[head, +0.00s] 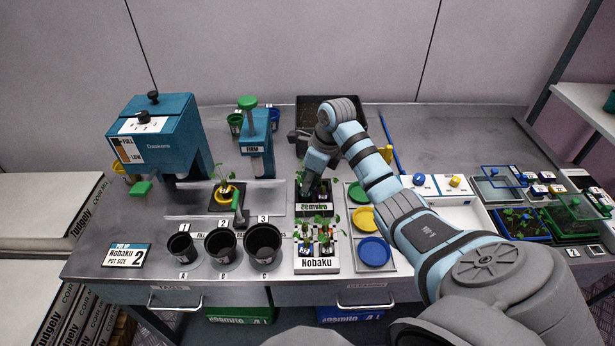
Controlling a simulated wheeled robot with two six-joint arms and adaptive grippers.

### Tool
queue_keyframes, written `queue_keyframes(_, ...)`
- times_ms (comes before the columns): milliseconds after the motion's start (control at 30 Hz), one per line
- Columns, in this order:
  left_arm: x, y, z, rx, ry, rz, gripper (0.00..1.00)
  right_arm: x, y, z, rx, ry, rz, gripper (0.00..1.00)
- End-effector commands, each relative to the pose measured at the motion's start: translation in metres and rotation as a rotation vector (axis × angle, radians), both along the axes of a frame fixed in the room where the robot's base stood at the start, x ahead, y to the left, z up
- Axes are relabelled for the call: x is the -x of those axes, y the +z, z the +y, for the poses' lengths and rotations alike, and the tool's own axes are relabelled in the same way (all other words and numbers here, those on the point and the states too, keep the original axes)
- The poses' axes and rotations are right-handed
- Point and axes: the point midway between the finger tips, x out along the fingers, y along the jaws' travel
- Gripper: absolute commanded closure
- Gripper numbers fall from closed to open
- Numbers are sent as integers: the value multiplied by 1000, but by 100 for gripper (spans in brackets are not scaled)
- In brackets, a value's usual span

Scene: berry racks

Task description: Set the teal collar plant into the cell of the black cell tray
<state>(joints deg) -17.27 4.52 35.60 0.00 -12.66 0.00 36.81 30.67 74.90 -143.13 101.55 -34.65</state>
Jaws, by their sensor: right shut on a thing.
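My right gripper (313,184) points down over the rack labelled Demviro (316,208), among small green seedlings. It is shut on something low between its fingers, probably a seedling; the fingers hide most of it. I cannot make out a teal collar at this size. The rack labelled Nobaku (317,264), in front, holds several seedlings with coloured collars. At the far right, a dark tray (584,178) is partly visible, but I cannot tell whether it is the black cell tray. My left gripper is out of view.
Three black pots (222,244) stand left of the racks. A potted plant in a yellow ring (226,193) sits behind them. Green, yellow and blue dishes (373,252) lie right of the racks. A teal dispenser (158,135) and a soil tray (345,104) stand behind.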

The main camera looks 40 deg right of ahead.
Motion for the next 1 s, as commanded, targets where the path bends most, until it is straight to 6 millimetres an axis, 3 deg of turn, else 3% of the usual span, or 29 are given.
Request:
queue_keyframes(167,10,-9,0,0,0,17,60,0,-10,0,0,0,0,100)
queue_keyframes(433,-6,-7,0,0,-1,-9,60,0,-10,0,0,-1,0,100)
queue_keyframes(467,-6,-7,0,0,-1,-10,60,0,-10,0,0,-1,0,86)
queue_keyframes(600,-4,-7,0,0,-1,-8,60,0,-10,0,0,-1,0,66)
queue_keyframes(1000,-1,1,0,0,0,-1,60,0,-1,0,0,-1,0,66)
